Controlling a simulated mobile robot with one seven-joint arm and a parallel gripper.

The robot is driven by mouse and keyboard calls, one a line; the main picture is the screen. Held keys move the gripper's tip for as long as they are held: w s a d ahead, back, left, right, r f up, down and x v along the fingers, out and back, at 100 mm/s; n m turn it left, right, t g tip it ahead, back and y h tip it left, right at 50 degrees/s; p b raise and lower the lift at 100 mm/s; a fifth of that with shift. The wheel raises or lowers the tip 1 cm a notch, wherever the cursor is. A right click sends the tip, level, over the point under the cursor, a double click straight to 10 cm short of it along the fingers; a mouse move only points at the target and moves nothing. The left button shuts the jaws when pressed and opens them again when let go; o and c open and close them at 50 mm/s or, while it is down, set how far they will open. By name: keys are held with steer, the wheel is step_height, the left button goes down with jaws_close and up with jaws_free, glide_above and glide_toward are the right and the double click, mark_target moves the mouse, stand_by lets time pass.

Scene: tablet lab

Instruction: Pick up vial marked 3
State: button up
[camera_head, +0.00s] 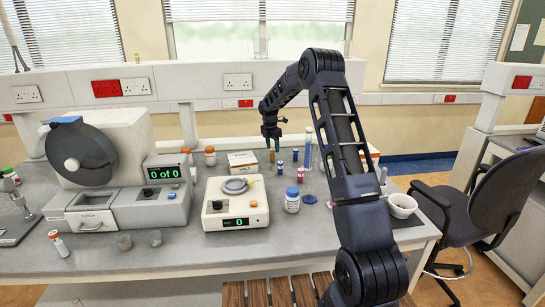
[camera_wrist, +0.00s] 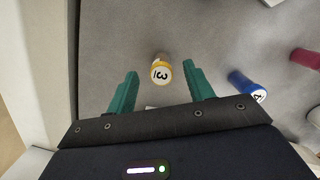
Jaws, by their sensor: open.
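The vial marked 3 (camera_wrist: 160,73) has a yellow-orange cap with a white label and stands on the grey bench. In the wrist view it lies between the tips of my open gripper (camera_wrist: 159,82), slightly nearer the right finger. A small gap shows on each side. In the head view my gripper (camera_head: 271,138) points down from the arm, just above the yellow-orange vial (camera_head: 272,156). The gripper holds nothing. The height left between the fingertips and the vial is hard to judge.
A blue vial (camera_wrist: 247,86) stands close to the right finger, with a red vial (camera_wrist: 305,57) farther right. In the head view, a white balance (camera_head: 236,212), a small white box (camera_head: 242,160) and a glass cylinder (camera_head: 308,150) stand nearby.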

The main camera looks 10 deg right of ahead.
mark_target(272, 149)
step_height(272, 149, down, 5)
steer(key=shift+f, duration=0.1)
steer(key=c, duration=1.1)
